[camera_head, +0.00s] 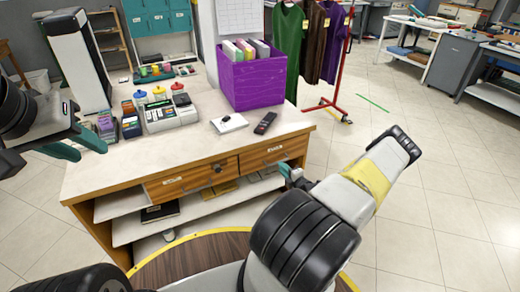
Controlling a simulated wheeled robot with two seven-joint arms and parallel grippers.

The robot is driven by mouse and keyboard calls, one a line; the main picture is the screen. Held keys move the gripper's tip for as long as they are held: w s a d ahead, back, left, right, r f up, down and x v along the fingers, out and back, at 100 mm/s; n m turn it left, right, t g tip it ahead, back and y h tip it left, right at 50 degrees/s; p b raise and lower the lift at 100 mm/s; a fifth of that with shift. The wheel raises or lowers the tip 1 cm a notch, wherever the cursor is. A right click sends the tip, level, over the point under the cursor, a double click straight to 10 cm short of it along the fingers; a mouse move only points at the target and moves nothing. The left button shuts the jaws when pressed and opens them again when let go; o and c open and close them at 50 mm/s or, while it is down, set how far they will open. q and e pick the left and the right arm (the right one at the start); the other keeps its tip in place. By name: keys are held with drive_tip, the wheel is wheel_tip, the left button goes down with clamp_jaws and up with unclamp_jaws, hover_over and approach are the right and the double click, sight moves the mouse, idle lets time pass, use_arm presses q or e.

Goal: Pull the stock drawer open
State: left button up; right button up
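Two wooden drawer fronts sit side by side under the counter top, a left drawer (192,179) and a right drawer (262,157). Each has a small white label too small to read, so I cannot tell which is the stock drawer. A dark knob (217,168) shows on the left drawer. Both drawers look shut or nearly so. My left gripper (86,150) is open and empty at the counter's left side, its teal fingers apart. My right gripper (288,174) is just in front of the right drawer's lower right part; my arm hides most of it, and contact is unclear.
The counter (205,142) holds a cash register (168,114), a purple bin (252,82), a notepad (229,123) and a dark handheld device (265,123). Open shelves (200,205) lie below the drawers.

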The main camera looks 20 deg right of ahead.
sight(276, 163)
drive_tip(key=shift+m+h, duration=0.3)
drive_tip(key=x, duration=0.7)
drive_tip(key=shift+w+d+f, duration=0.1)
drive_tip(key=shift+w+f, duration=0.15)
drive_tip(key=shift+f, duration=0.25)
clamp_jaws()
idle(0.7)
